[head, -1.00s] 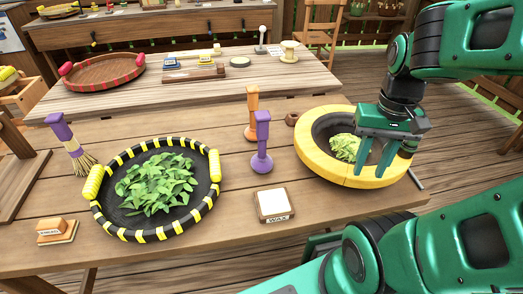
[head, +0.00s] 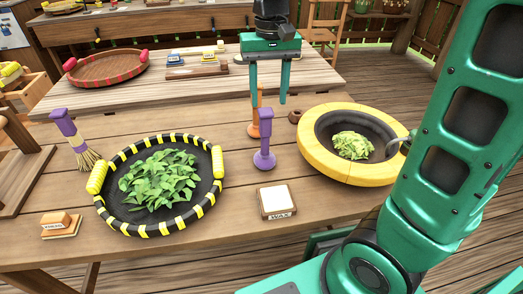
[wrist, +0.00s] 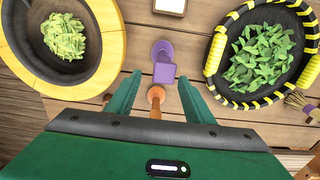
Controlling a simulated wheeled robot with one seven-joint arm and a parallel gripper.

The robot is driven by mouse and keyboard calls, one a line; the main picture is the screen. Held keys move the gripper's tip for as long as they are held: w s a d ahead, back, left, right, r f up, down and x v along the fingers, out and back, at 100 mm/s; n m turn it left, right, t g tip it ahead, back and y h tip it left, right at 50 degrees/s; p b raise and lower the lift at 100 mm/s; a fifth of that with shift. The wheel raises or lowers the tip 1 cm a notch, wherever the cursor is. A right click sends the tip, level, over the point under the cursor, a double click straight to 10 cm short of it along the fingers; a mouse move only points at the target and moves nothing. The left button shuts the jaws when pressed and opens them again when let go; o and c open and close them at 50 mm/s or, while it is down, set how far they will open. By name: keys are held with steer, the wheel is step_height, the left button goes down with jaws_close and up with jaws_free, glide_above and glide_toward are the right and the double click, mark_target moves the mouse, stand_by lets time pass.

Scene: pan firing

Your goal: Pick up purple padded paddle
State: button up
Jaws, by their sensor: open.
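The purple padded paddle (head: 264,143) stands upright on its round base on the wooden table, between the black-and-yellow tray and the yellow-rimmed pan. An orange paddle (head: 255,118) stands close behind it. My gripper (head: 268,98) is open and empty, pointing down above the orange paddle, behind the purple one. In the wrist view the purple paddle (wrist: 164,70) lies ahead of my gripper (wrist: 159,85), near the fingertips. The orange paddle (wrist: 156,97) shows between the fingers, its lower part hidden by the gripper body.
The black tray with yellow stripes (head: 101,206) holds green leaves (head: 158,180). The yellow-rimmed pan (head: 318,158) holds paler leaves (head: 353,146). A WAX block (head: 276,202) sits in front of the purple paddle. A purple-handled brush (head: 66,126) stands at left.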

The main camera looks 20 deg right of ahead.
mark_target(265, 127)
steer(key=shift+w+a+f, duration=0.2)
steer(key=shift+a+f, duration=0.05)
steer(key=shift+a, duration=0.1)
steer(key=shift+f, duration=5.15)
jaws_close()
